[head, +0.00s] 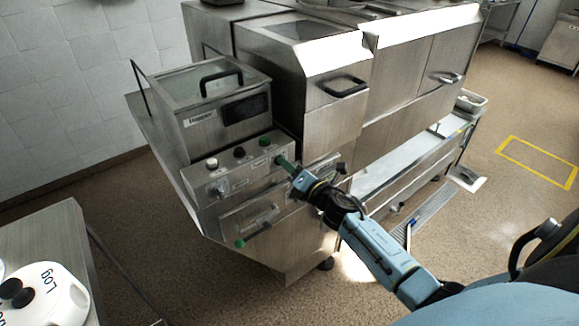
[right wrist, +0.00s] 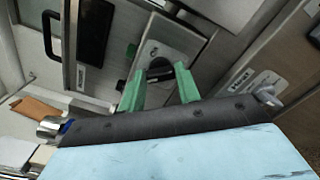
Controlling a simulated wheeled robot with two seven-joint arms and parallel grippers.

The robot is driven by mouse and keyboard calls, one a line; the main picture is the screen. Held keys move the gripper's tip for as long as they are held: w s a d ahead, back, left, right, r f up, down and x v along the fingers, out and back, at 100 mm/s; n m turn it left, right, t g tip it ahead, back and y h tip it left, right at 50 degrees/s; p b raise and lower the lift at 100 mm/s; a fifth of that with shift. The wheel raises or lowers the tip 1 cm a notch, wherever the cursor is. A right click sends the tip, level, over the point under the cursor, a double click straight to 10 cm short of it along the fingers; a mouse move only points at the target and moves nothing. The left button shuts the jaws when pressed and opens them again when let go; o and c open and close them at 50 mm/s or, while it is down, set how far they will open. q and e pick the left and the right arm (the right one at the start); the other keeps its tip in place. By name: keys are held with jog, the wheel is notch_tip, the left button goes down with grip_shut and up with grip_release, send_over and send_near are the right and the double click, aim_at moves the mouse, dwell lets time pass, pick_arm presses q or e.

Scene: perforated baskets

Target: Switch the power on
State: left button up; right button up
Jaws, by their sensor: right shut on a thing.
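The steel fryer-like machine has a sloped control panel (head: 240,166) on its front.
A lidded unit (head: 225,105) with a black handle rises behind the panel. A table (head: 62,235) with a white container (head: 45,292) stands at the lower left. Open floor (head: 500,230) lies to the right.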

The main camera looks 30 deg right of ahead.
jog(key=shift+f+m+p, duration=0.15)
jog(key=shift+m+p, duration=0.7)
jog(key=shift+m, duration=3.25)
jog(key=shift+f+m+p, duration=0.1)
jog(key=shift+m+p, duration=0.75)
jog(key=shift+m, duration=3.55)
jog(key=o, duration=1)
jog(key=shift+s, duration=0.1)
jog(key=s, duration=0.8)
jog(key=s+d, duration=0.1)
jog(key=s, duration=0.4)
jog(key=shift+s, duration=0.1)
